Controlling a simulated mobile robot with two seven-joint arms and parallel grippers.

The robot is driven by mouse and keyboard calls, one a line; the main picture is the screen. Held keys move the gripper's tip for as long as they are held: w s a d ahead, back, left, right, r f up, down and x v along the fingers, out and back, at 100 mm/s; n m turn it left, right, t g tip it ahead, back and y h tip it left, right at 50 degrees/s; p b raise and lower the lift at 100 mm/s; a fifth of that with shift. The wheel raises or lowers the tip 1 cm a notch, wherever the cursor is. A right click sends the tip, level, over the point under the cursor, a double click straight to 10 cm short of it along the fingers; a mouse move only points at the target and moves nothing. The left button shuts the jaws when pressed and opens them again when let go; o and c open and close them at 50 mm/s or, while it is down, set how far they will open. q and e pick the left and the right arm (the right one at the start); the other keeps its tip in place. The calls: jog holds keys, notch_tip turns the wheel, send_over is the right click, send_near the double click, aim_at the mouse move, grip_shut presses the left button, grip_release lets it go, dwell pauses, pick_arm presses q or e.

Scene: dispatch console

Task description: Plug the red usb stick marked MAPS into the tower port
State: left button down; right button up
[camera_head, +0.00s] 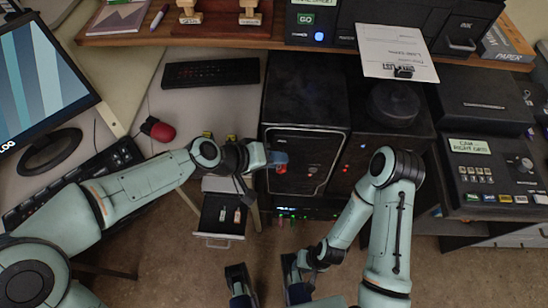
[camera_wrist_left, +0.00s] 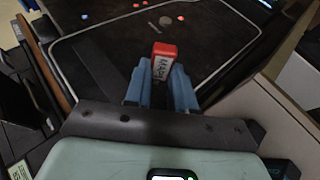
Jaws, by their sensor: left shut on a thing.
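The red usb stick (camera_wrist_left: 164,50) has a white label with dark lettering, which looks like MAPS. My left gripper (camera_head: 280,159) is shut on it; in the left wrist view the blue fingers (camera_wrist_left: 160,86) clasp its sides. The stick points at the dark front of the tower (camera_head: 307,146), which also shows in the left wrist view (camera_wrist_left: 110,55). Its far end is hidden, so I cannot tell whether it touches the tower or sits in a port. My right gripper (camera_head: 268,284) is open and empty, low over the floor.
An open drawer (camera_head: 219,236) below my left forearm holds small sticks. A second dark unit (camera_head: 385,135) stands right of the tower. A red mouse (camera_head: 158,129), keyboard (camera_head: 211,72) and monitor (camera_head: 45,75) are at left.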

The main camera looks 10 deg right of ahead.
pick_arm(q)
jog(key=shift+w+d, duration=0.15)
jog(key=shift+w, duration=0.55)
dwell(1.5)
jog(key=c, duration=0.9)
grip_release()
jog(key=shift+d, duration=0.1)
jog(key=shift+o, duration=0.2)
jog(key=p+v, duration=0.1)
jog(key=v, duration=1.2)
jog(key=shift+r, duration=0.25)
jog(key=shift+f, duration=0.1)
